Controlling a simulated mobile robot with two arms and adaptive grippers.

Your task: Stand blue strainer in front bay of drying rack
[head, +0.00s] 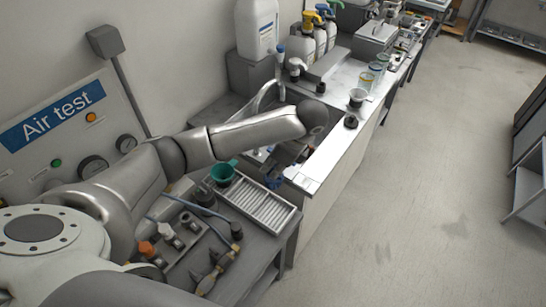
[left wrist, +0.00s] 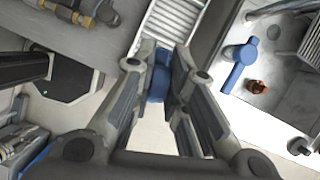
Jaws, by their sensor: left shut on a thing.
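My left gripper (head: 279,172) reaches down past the right end of a white slatted rack, which looks like the drying rack (head: 258,203). The gripper is shut on a blue thing, which looks like the blue strainer (head: 275,183). In the left wrist view the blue strainer (left wrist: 158,84) sits between the fingers and is partly hidden by them. The drying rack (left wrist: 172,22) is beyond the fingertips there. The strainer looks apart from the rack, beside its end. The rack's bays cannot be told apart. My right gripper is not in view.
A green cup-like strainer (head: 223,173) is at the rack's left. A blue handled item (left wrist: 240,62) and a small orange-brown piece (left wrist: 257,87) lie in the sink area. A yellow-handled tool (head: 216,273) lies on the near bench. Bottles (head: 308,40) stand behind.

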